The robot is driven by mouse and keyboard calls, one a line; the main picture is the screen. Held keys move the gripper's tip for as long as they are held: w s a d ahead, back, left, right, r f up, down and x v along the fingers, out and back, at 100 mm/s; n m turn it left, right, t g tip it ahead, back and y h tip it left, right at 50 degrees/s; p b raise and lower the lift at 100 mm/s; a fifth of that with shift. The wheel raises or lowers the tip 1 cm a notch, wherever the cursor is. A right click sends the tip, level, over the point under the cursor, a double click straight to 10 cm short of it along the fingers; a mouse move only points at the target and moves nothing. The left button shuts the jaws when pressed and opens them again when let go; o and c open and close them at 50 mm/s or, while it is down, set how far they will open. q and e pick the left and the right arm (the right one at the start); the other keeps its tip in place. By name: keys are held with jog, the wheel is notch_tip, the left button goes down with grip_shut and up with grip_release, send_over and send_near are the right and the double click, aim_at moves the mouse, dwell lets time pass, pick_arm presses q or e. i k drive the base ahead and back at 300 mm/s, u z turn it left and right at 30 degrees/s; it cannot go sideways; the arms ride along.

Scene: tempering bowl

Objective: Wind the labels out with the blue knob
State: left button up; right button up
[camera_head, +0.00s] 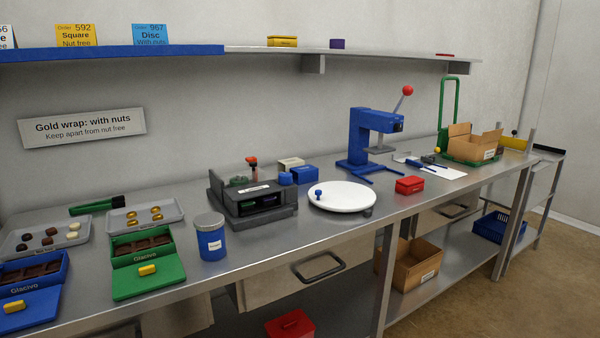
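A dark grey boxy machine (228,203), which looks like the label dispenser, stands mid-bench with an open front. A small white label (256,188) shows on its top. A round blue knob (286,179) sits at its right side. A second, smaller blue knob (318,193) stands on the white round turntable (345,200) just to the right. I cannot make out any label strip coming out of the machine. Neither of my grippers is in view.
A blue jar (210,240) stands in front left of the machine. Green and blue chocolate boxes (148,281) lie further left. A blue box (305,174) is close behind the knob. A blue press (360,140) and red box (409,185) stand right. The front bench edge is clear.

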aim_at(285, 178)
jog(key=z, duration=2)
jog(key=i, duration=2.3)
jog(key=u, duration=2.55)
